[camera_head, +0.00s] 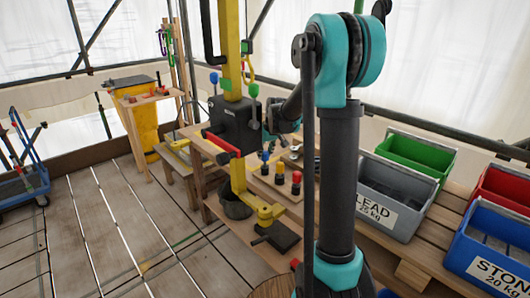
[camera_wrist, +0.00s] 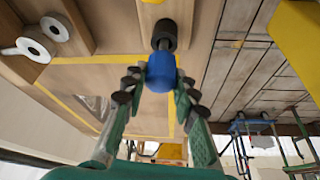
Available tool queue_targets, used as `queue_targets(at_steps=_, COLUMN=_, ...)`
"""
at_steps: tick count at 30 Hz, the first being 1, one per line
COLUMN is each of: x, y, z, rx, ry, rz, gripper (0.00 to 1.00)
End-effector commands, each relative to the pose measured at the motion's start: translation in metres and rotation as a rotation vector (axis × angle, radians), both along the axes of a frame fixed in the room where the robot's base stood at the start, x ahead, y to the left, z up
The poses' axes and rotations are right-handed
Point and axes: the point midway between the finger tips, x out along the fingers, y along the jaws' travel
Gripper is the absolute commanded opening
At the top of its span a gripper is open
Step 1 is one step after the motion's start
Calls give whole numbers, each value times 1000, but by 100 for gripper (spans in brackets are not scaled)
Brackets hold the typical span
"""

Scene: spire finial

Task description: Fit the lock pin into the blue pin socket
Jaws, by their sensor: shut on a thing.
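In the wrist view my gripper (camera_wrist: 160,82) has its two green fingers closed on a rounded blue piece (camera_wrist: 161,70), which I take to be the head of the lock pin. A dark cylinder (camera_wrist: 164,36) shows just beyond it; whether it is part of the pin or a separate thing I cannot tell. In the head view my arm partly hides the gripper, and the held piece is not clear. I cannot identify the blue pin socket with certainty.
Short red- and blue-topped pieces (camera_head: 279,168) stand on the wooden bench. Green, grey (camera_head: 395,193), red and blue bins stand at the right. The plank floor at left is mostly clear.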

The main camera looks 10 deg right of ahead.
Motion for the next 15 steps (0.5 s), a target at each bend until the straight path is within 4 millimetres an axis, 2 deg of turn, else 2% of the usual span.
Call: queue_targets(at_steps=15, x=0, y=0, z=-12, rx=0, ry=0, rz=0, gripper=0)
